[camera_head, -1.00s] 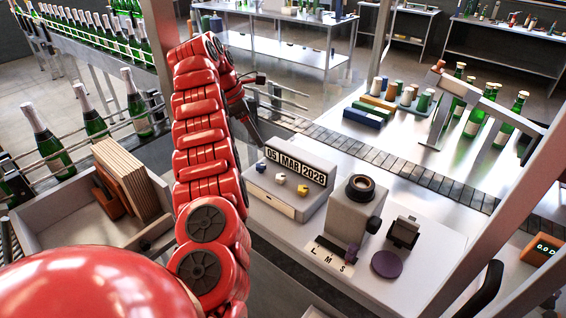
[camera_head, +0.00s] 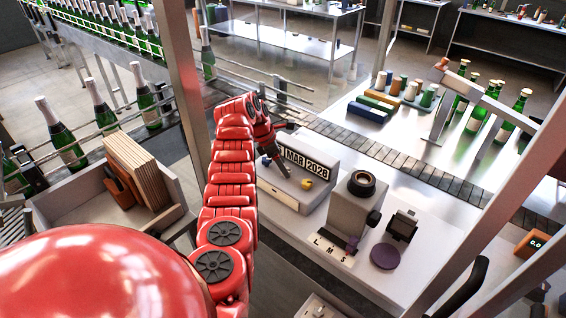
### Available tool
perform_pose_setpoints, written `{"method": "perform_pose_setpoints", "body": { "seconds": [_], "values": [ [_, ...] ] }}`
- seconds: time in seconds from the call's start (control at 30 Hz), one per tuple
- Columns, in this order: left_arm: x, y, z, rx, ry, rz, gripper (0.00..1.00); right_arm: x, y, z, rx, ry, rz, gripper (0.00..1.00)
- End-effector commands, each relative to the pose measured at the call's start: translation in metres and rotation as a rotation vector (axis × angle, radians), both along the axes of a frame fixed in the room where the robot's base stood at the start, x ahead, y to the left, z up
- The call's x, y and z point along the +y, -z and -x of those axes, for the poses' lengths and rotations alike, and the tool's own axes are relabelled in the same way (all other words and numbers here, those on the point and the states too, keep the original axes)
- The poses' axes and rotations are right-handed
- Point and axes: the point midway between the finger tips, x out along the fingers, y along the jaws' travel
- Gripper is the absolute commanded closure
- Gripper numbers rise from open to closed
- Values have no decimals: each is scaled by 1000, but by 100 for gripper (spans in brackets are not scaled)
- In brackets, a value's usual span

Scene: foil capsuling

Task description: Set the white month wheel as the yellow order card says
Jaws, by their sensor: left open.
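The grey date stamper (camera_head: 298,196) has a dark display (camera_head: 303,165) on its upright back, which reads MAR with a year after it. The day digits are partly covered by my left gripper. The yellow knob (camera_head: 307,184) shows on the right of the stamper's ledge. The white month wheel is hidden behind my left gripper's fingers. My left gripper (camera_head: 277,165) is open and reaches down over the left and middle part of the ledge; I cannot tell whether it touches the white wheel. I cannot make out the yellow order card. My right gripper is not in view.
A grey device (camera_head: 350,205) with a round black top stands right of the stamper, by an L M S scale (camera_head: 331,248) and a purple disc (camera_head: 385,256). A conveyor (camera_head: 400,168) runs behind. A wooden-board crate (camera_head: 70,205) is at left.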

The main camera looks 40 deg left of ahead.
Motion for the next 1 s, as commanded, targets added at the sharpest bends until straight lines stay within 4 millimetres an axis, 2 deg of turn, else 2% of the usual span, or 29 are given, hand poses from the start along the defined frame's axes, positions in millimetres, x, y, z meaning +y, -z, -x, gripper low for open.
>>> {"method": "perform_pose_setpoints", "body": {
  "seconds": [0.17, 0.4, 0.8, 1.0],
  "values": [
    [-2, 10, -1, 5, -1, 1, 27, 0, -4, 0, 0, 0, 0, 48],
    [-2, 11, -2, 2, -1, 0, 27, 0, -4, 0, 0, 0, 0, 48],
    [-2, 10, -2, 2, -1, -1, 99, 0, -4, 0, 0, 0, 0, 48],
    [-2, 11, -2, 1, -10, -1, 100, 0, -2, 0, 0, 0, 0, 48]
  ]
}}
